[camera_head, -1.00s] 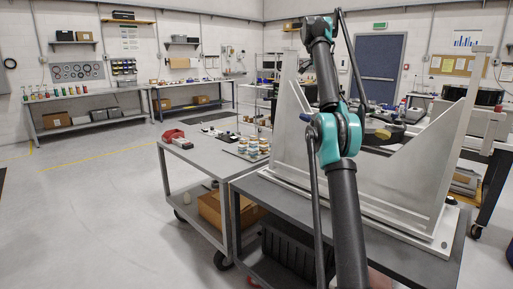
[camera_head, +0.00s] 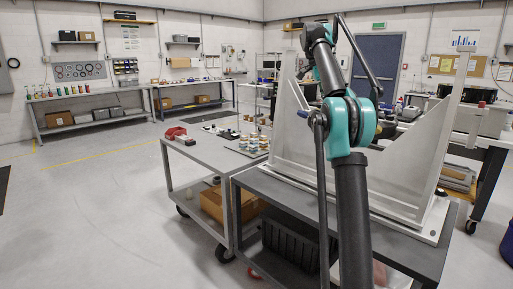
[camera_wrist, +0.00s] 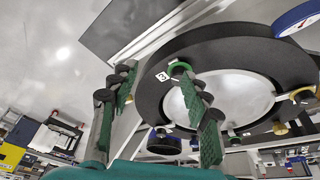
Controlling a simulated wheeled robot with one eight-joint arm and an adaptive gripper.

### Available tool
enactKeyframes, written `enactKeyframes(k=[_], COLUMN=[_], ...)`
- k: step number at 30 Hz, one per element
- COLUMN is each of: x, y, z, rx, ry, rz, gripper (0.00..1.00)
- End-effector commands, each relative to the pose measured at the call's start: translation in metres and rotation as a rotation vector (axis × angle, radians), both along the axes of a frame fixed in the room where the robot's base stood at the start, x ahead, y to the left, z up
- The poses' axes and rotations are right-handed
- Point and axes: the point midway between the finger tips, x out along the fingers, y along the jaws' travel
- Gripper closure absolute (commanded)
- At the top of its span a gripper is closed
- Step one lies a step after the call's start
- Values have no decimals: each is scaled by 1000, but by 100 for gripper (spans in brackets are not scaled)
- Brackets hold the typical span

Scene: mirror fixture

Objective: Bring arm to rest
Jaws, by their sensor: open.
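My arm rises through the middle of the head view, with its teal joint (camera_head: 348,122) in front of the pale grey mirror fixture (camera_head: 292,125). My gripper is hidden in the head view, behind my arm and the fixture. In the wrist view my gripper (camera_wrist: 153,70) is open, with its two green-padded fingers spread and nothing between them. A broad dark ring (camera_wrist: 285,62) around a pale round disc (camera_wrist: 240,95) lies behind the right finger in that view. I cannot tell how far apart they are.
The fixture stands on a dark grey bench (camera_head: 410,245). A grey cart (camera_head: 195,150) beside it bears a red object (camera_head: 175,133) and several small jars (camera_head: 253,144). Workbenches (camera_head: 95,95) line the back wall. The floor (camera_head: 90,220) at the left is clear.

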Motion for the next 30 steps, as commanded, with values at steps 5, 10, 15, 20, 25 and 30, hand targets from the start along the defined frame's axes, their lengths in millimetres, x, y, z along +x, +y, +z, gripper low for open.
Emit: enactKeyframes(k=[5,10,15,20,25,30], x=[-5,-26,-66,-119,-191,-276], y=[9,21,34,47,61,74], z=[-27,-74,-134,-197,-270,-345], rx=[39,79,106,114,103,72], ry=[7,8,3,-8,-25,-44], rz=[168,401,644,873,1112,1347], gripper=[52,52,52,52,52,52])
